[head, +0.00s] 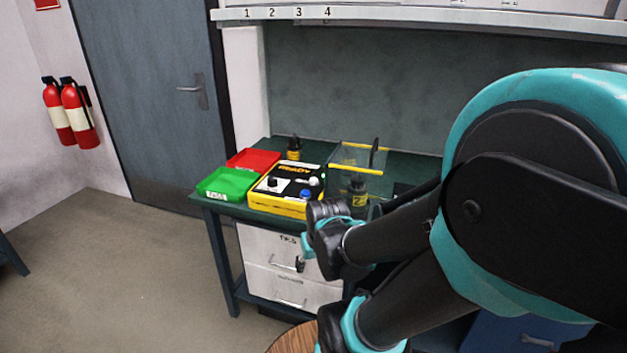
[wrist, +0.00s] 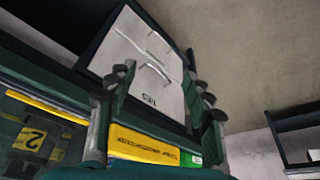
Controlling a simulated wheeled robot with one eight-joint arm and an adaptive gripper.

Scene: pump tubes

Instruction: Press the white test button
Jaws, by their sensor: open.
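The yellow and black tester box (head: 283,210) sits on the green bench, with "READY" on its dark top. A small white button (head: 314,182) shows on its right side, near a blue button (head: 306,193) and a black knob (head: 272,182). My gripper (head: 302,258) is in front of the bench, below and just right of the box, by the drawers. In the wrist view my gripper (wrist: 160,98) is open and empty, fingers spread. The box's yellow side (wrist: 142,145) shows upside down beyond them; the white button is not visible there.
A green tray (head: 222,184) and a red tray (head: 252,158) lie left of the box. A dark bottle (head: 293,150) stands behind it. A clear yellow-edged case (head: 356,155) and another bottle (head: 357,190) stand right. White drawers (head: 268,248) are below; floor at left is clear.

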